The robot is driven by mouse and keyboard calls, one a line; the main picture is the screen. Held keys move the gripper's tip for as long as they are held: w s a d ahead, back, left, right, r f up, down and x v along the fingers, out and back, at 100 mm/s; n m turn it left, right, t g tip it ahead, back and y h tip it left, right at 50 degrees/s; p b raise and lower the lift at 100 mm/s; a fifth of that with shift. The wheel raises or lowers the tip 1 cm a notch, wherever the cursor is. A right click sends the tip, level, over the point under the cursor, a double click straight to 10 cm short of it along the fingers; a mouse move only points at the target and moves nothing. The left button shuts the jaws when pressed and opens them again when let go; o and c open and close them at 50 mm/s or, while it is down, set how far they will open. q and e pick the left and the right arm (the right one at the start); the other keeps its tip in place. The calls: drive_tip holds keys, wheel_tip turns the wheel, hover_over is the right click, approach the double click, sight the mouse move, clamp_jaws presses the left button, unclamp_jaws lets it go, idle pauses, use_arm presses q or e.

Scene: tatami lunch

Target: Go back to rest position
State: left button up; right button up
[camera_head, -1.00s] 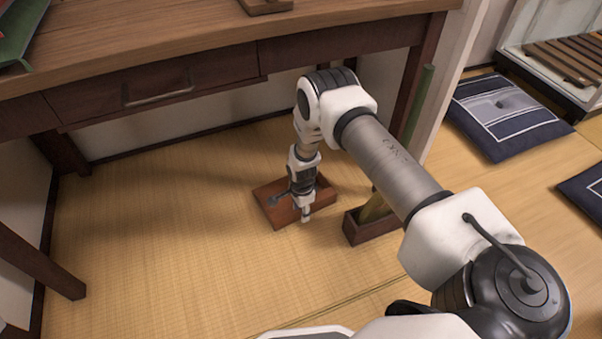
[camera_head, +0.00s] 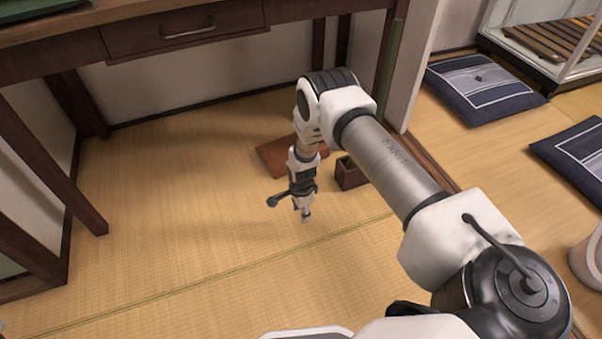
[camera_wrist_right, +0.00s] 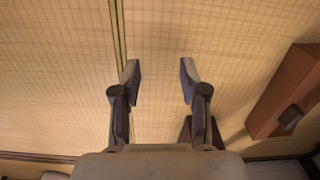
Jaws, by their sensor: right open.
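My right gripper (camera_head: 305,214) hangs at the end of my right arm, pointing down over the tatami floor (camera_head: 180,215). In the right wrist view its two fingers (camera_wrist_right: 158,75) are spread apart with only tatami between them, so it is open and empty. My left gripper is not in view.
A wooden desk with a drawer (camera_head: 185,32) stands at the back left. A flat wooden box (camera_head: 278,157) and a small dark wooden holder (camera_head: 350,175) are on the floor behind my right gripper. Navy cushions (camera_head: 482,88) lie at the right. The left floor is clear.

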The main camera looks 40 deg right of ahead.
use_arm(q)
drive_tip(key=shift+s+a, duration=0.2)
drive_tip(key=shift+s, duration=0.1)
use_arm(e)
drive_tip(key=shift+s+a+r, duration=0.2)
drive_tip(key=shift+a, duration=0.15)
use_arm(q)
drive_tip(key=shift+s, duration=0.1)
